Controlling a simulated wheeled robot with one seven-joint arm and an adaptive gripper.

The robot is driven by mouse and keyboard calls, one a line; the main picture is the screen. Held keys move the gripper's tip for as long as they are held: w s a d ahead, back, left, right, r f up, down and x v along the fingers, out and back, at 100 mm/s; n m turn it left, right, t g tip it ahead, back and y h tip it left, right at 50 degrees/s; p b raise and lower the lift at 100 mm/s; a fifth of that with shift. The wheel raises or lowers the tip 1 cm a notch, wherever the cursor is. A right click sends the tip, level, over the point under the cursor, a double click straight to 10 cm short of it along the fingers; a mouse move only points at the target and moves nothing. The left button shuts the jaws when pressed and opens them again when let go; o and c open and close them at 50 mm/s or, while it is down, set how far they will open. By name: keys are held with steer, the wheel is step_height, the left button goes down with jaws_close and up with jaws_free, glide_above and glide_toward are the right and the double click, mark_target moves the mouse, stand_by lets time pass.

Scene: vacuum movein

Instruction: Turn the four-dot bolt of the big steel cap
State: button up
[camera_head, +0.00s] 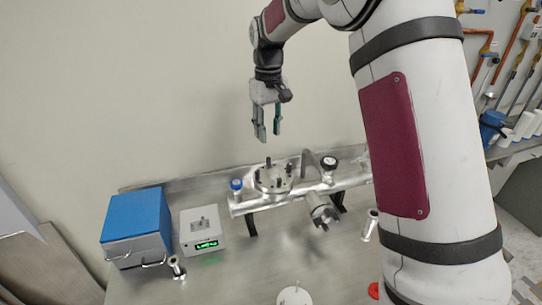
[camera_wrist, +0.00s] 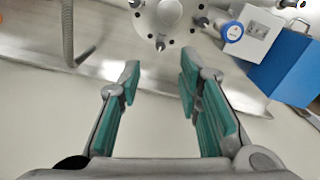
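The big steel cap (camera_head: 272,180) is a round flange on top of the steel pipe assembly, with several dark upright bolts around it. It also shows at the top edge of the wrist view (camera_wrist: 168,12), partly cut off. One bolt (camera_wrist: 160,43) stands on the cap's near side in that view, and another (camera_wrist: 201,21) is at its right. The dots that mark the bolts are too small to read. My gripper (camera_head: 268,128) hangs above the cap, apart from it. In the wrist view its teal-padded fingers (camera_wrist: 160,78) are spread, with nothing between them.
A grey box with green display (camera_head: 203,229) and a blue box (camera_head: 137,222) stand at left. A hose (camera_wrist: 68,35) hangs in the wrist view. Bench space in front is partly clear.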

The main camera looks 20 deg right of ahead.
mark_target(268, 158)
step_height(268, 158, down, 10)
steer(key=shift+r+p, duration=0.25)
steer(key=shift+p, duration=0.55)
jaws_close()
